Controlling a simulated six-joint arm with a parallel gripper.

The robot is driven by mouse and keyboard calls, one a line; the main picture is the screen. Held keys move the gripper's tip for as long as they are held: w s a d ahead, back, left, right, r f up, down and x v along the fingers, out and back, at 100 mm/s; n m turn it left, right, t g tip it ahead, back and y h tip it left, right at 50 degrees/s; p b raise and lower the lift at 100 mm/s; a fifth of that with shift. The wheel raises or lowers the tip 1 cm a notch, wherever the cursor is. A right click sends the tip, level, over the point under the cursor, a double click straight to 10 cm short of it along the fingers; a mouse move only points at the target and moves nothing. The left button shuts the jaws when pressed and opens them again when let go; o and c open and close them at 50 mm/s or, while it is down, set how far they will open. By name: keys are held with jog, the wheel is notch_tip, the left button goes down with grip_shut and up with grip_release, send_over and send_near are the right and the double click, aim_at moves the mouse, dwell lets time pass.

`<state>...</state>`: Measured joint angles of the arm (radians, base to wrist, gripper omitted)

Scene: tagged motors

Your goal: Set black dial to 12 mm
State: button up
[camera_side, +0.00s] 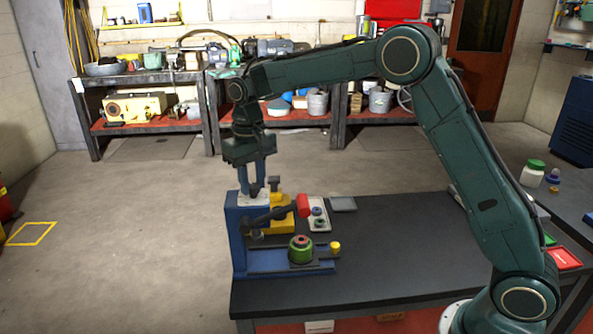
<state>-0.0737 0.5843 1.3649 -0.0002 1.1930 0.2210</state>
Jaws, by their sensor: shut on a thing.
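A blue press-like fixture (240,236) stands at the left front corner of the dark table. My gripper (257,187) points down over its top. Its fingers are shut on a small dark part at the top of the fixture, which looks like the black dial (255,190). The fingers partly hide this part, and any scale or mm marks are too small to read. A black lever with a red end (303,206) reaches right from the fixture. A green round part with a reddish centre (300,248) sits on the fixture's blue base, left of a yellow knob (335,248).
A yellow part (281,222) stands behind the lever. A light tray with small round parts (318,215) and a grey flat block (343,204) lie farther right. The middle of the table (400,240) is clear. A green-lidded jar (533,173) stands far right.

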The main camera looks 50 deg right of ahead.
aim_at(253, 185)
jog(key=o, duration=1)
jog(key=shift+c, duration=0.2)
jog(key=shift+r, duration=0.1)
notch_tip(253, 185, up, 14)
dwell(0.3)
